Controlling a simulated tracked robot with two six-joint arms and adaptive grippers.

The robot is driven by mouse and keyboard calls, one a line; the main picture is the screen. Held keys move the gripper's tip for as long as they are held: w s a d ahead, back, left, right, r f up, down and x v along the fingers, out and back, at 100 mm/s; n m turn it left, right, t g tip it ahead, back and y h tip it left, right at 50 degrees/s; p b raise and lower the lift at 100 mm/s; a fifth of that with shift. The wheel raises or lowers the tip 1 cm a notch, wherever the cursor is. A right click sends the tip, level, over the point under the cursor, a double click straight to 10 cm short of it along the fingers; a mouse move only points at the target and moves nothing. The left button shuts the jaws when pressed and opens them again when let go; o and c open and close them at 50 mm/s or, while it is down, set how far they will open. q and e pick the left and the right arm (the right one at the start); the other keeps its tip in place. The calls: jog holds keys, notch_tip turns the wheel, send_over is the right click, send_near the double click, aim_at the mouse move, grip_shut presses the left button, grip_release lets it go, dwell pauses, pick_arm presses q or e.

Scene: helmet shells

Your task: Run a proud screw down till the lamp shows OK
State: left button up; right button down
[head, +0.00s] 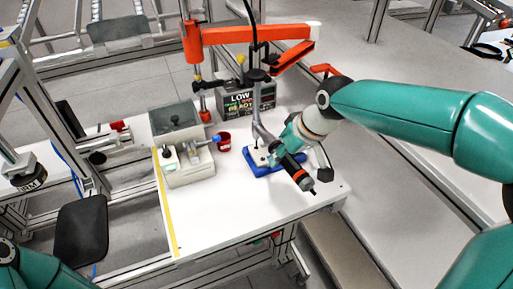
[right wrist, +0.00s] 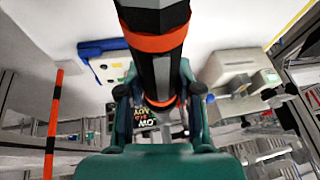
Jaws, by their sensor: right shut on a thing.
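My right gripper (head: 292,146) is shut on a black driver with orange bands (head: 300,178), tilted, one end pointing down to the right. In the right wrist view the driver (right wrist: 155,50) lies between the fingers (right wrist: 158,100). Just left of the gripper is a blue fixture (head: 252,170) with a pale block (head: 259,156), partly hidden by the gripper and a grey part. They also show in the right wrist view as the blue fixture (right wrist: 90,47) and block (right wrist: 110,68). I cannot make out a screw. The lamp box (head: 247,101) shows LOW in white and READY below. My left gripper is out of view.
An orange jointed boom (head: 255,34) reaches over the lamp box. A red cup (head: 224,141) and a grey machine with a clear-lidded box (head: 180,145) stand left of the fixture. The white table (head: 215,215) is clear at the front, with a yellow strip on its left edge.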

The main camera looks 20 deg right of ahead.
jog(key=shift+s+f, duration=0.1)
dwell(0.5)
notch_tip(320, 180, up, 6)
jog(key=p, duration=0.5)
